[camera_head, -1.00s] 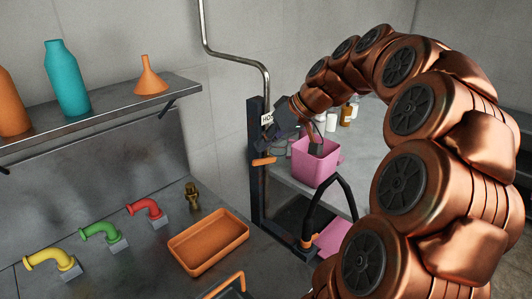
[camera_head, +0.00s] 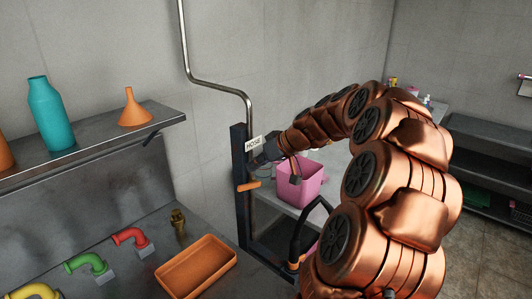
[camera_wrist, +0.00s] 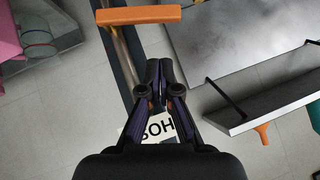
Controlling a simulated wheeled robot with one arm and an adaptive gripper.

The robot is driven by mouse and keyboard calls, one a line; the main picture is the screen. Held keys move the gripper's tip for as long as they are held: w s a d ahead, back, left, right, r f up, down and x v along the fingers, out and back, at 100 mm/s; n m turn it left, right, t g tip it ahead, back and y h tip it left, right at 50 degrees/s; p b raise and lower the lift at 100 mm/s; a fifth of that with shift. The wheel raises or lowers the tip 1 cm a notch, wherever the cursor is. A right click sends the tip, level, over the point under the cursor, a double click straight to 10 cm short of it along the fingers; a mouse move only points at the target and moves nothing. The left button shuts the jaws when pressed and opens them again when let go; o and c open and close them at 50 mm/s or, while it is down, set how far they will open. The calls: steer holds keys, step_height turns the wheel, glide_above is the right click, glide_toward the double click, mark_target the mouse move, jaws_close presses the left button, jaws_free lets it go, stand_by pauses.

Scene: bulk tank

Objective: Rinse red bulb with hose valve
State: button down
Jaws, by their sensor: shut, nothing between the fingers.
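The hose valve's orange lever (camera_head: 248,185) sticks out from a dark upright post (camera_head: 241,215), under a white HOSE label (camera_head: 254,143). In the wrist view the orange lever (camera_wrist: 138,15) lies beyond and left of the fingertips, apart from them. My gripper (camera_wrist: 159,64) is shut and empty. It is in front of the HOSE label (camera_wrist: 155,125) and partly covers it. In the head view the gripper's dark end shows beside the post, with its fingertips unclear. I cannot make out a red bulb; the red thing on the counter is a bent pipe piece (camera_head: 130,236).
An orange tray (camera_head: 196,268), a brass fitting (camera_head: 178,221) and a green pipe piece (camera_head: 86,262) are on the metal counter. A pink bucket (camera_head: 301,190) stands right of the post. A shelf with a teal bottle (camera_head: 50,115) and an orange funnel (camera_head: 135,108) is at left.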

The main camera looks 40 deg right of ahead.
mark_target(245, 187)
steer(key=shift+a+f+p, duration=0.2)
steer(key=shift+a+f, duration=0.05)
steer(key=shift+f, duration=0.45)
steer(key=shift+a+f+p, duration=0.25)
steer(key=shift+f, duration=0.45)
steer(key=shift+a+f+p, duration=0.2)
steer(key=shift+a+f, duration=0.05)
steer(key=shift+f, duration=0.45)
steer(key=shift+w, duration=0.1)
steer(key=b, duration=0.2)
steer(key=f+h+b, duration=0.1)
steer(key=b, duration=0.1)
steer(key=shift+a+f+n+b, duration=0.1)
steer(key=shift+a+n+b, duration=0.2)
steer(key=shift+b, duration=0.1)
steer(key=h+b, duration=0.1)
steer(key=b, duration=0.3)
steer(key=shift+a+f+n+b, duration=0.35)
steer(key=shift+f+n+b, duration=0.05)
steer(key=shift+a+h+b, duration=0.1)
steer(key=shift+h+b, duration=0.4)
steer(key=shift+b, duration=0.1)
steer(key=shift+r, duration=0.2)
